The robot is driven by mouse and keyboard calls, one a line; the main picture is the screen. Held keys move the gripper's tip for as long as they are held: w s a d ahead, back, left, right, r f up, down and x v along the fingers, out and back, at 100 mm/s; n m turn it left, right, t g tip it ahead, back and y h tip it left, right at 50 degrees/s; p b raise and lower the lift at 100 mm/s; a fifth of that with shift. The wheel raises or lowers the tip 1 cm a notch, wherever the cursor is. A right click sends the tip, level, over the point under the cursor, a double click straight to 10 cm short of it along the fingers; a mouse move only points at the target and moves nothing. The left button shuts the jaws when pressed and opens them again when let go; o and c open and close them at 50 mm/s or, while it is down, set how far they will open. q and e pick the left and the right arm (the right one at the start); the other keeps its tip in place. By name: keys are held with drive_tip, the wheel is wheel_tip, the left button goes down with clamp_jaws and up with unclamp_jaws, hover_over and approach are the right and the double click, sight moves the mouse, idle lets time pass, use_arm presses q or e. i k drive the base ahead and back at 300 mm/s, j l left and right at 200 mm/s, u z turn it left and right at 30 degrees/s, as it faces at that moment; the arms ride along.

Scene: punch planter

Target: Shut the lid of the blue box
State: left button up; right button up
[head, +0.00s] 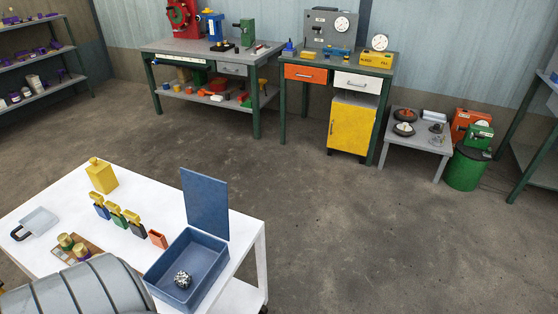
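The blue box (215,245) stands at the right end of the white table in the head view. Its lid (205,205) is open and stands about upright at the back edge of the box. A small black-and-white speckled lump (183,279) lies inside on the box floor. Neither of my grippers shows in this view, so nothing of mine is seen touching the box or lid.
The white table (140,195) also holds a yellow bottle (102,177), several small coloured holders, an orange block (157,240) and brass-topped pieces (66,241) left of the box. Open concrete floor (340,240) lies to the right. Workbenches stand behind.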

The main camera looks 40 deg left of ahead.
sight(206, 198)
drive_tip(key=i+l+z, duration=0.1)
drive_tip(key=i, duration=0.3)
drive_tip(key=i+l, duration=0.2)
drive_tip(key=i, duration=0.2)
drive_tip(key=i+u, duration=0.3)
drive_tip(key=u, duration=0.2)
drive_tip(key=i+l+u, duration=0.1)
drive_tip(key=i+u, duration=0.2)
drive_tip(key=u, duration=0.2)
drive_tip(key=i+l+u, duration=0.2)
drive_tip(key=u, duration=0.25)
drive_tip(key=i+u, duration=0.15)
drive_tip(key=u, duration=0.3)
drive_tip(key=i+l+u, duration=0.1)
drive_tip(key=u, duration=0.35)
drive_tip(key=i+l+u, duration=0.15)
drive_tip(key=u, duration=0.3)
drive_tip(key=i+l+u, duration=0.1)
drive_tip(key=u, duration=0.35)
drive_tip(key=i+l+u, duration=0.1)
drive_tip(key=l+u, duration=0.15)
drive_tip(key=u, duration=0.2)
drive_tip(key=i+l+u, duration=0.15)
drive_tip(key=l+u, duration=0.15)
drive_tip(key=u, duration=0.15)
drive_tip(key=i+l+u, duration=0.1)
drive_tip(key=l+u, duration=0.25)
drive_tip(key=u, duration=0.15)
